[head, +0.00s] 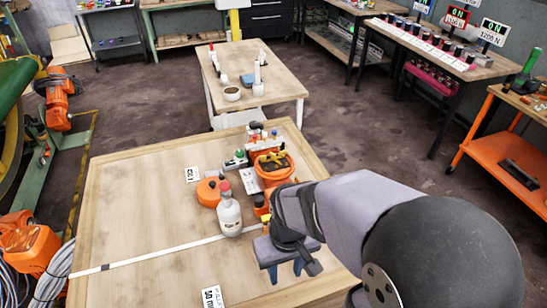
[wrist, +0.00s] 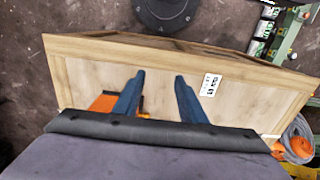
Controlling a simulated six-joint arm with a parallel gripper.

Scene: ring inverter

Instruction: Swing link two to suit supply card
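An orange round housing (head: 273,168) with a yellow and black part on top stands near the table's right side. The links are too small to single out, so I cannot tell which is link two. My gripper (head: 286,274) is over the table's front right, nearer the camera than the housing. In the wrist view its two blue fingers (wrist: 160,76) are apart with nothing between them. An orange thing (wrist: 104,103) shows there, partly hidden by the left finger.
Small label cards (head: 212,297) lie on the wooden table (head: 130,205). Its left half is mostly clear, crossed by a white line.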

